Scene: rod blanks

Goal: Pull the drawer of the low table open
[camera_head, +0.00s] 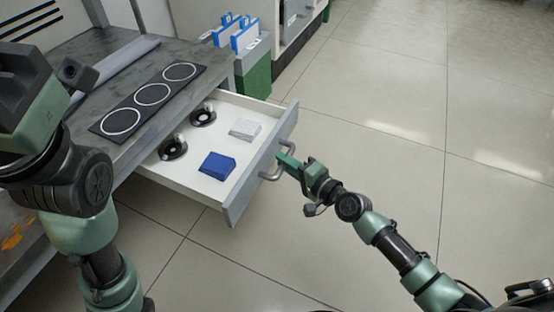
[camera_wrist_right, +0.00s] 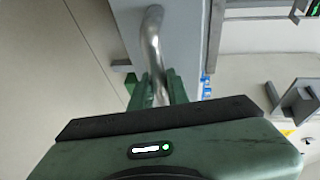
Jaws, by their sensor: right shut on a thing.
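The low table (camera_head: 105,50) stands at the left with its drawer (camera_head: 250,180) pulled out, so the inside shows. The drawer has a grey front with a curved metal handle (camera_head: 272,174). My right gripper (camera_head: 284,160) is shut on the handle; the handle (camera_wrist_right: 153,45) also runs between its fingers (camera_wrist_right: 158,88) in the right wrist view. My left arm (camera_head: 70,190) stands at the left edge over the table; its fingertips are not clear in the head view.
In the drawer lie a blue block (camera_head: 217,165), a light grey block (camera_head: 244,128) and two dark round pieces (camera_head: 173,148). On the table lies a black strip with three rings (camera_head: 152,95). A green and grey bin (camera_head: 254,75) stands behind the drawer. Floor at right is clear.

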